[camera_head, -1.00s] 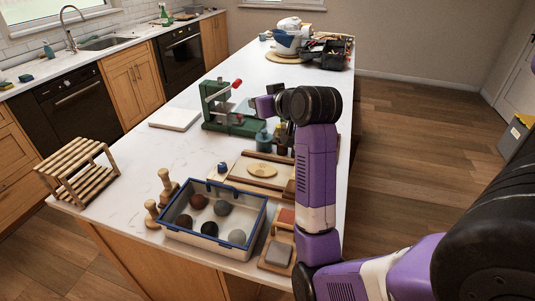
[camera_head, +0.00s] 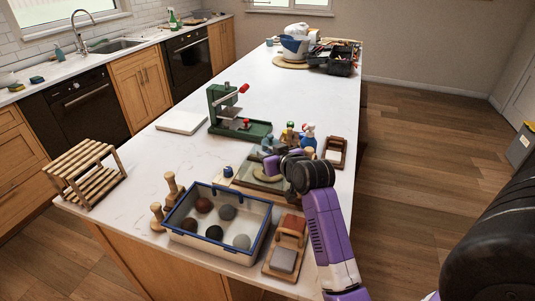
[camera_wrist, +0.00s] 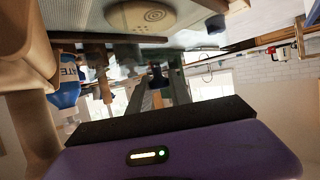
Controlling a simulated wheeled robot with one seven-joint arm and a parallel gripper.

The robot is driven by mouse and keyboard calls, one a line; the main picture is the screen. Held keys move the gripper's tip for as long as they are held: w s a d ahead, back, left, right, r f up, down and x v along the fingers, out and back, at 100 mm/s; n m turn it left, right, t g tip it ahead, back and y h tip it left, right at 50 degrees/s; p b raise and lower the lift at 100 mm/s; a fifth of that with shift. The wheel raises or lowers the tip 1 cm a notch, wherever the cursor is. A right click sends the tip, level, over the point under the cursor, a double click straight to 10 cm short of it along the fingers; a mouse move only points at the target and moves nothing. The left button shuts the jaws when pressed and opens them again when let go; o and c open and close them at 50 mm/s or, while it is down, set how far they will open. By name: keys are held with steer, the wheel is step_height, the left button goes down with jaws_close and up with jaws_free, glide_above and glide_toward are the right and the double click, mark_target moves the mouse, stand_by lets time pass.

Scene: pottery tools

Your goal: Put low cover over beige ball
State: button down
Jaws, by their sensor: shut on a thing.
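My gripper (camera_head: 268,165) is over the work board on the island. In the wrist view my fingers (camera_wrist: 159,95) close around a small dark knob (camera_wrist: 158,76). It appears to belong to a clear, low cover, whose edges are hard to make out. A flat beige disc with a spiral mark (camera_wrist: 140,15) shows in the wrist view; in the head view the disc (camera_head: 268,175) is partly behind my gripper. No clearly beige ball shows; the palest ball (camera_head: 241,242) is grey and lies in the blue-rimmed crate (camera_head: 191,244).
Several darker balls lie in the crate. Wooden stampers (camera_head: 172,187) stand left of it and a slatted rack (camera_head: 82,172) farther left. A green press (camera_head: 232,125) and bottles (camera_head: 308,136) stand behind my gripper. A wooden tray with a grey block (camera_head: 284,259) is at front right.

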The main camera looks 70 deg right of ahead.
steer(key=shift+f, duration=0.15)
steer(key=c, duration=1.2)
jaws_free()
steer(key=b+v, duration=0.1)
steer(key=v, duration=1.1)
